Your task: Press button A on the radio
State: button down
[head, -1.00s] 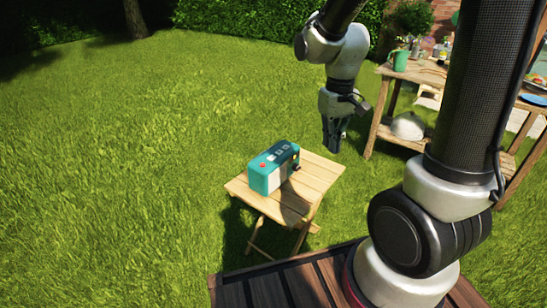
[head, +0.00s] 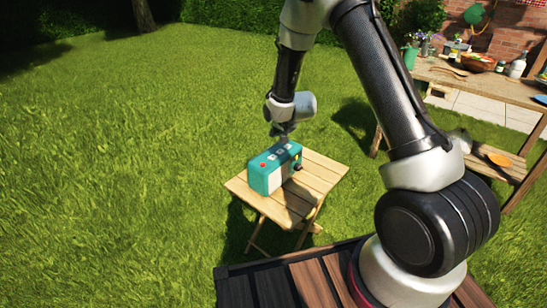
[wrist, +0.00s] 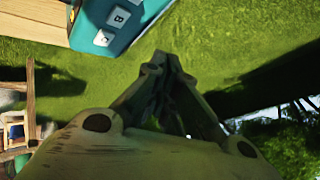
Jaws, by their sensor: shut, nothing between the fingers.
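The teal radio (head: 264,183) with a pale front panel stands on a small wooden folding table (head: 318,180). Its top carries a red button or knob and a row of pale square buttons (head: 278,155). In the wrist view part of the radio (wrist: 136,38) is at the upper left, with two lettered buttons, one (wrist: 119,17) above another (wrist: 103,38). The letters are too blurred to read surely. My gripper (head: 283,138) is above the radio's far side, pointing down. In the wrist view its fingertips (wrist: 165,58) are together and empty, beside the radio over grass.
A dark wooden platform edge (head: 265,288) lies in front. A wooden workbench (head: 440,82) with bottles, a bowl and a green jug stands at the right. Open grass (head: 120,170) lies left of the small table.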

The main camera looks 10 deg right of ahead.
aim_at(275, 156)
jog(key=shift+w+r, duration=0.25)
jog(key=shift+f, duration=0.1)
jog(key=shift+f, duration=4.3)
jog(key=shift+f, duration=0.1)
jog(key=shift+f, duration=0.3)
jog(key=shift+f, duration=0.35)
jog(key=shift+r, duration=0.1)
jog(key=shift+s+r, duration=0.1)
jog(key=shift+r, duration=0.55)
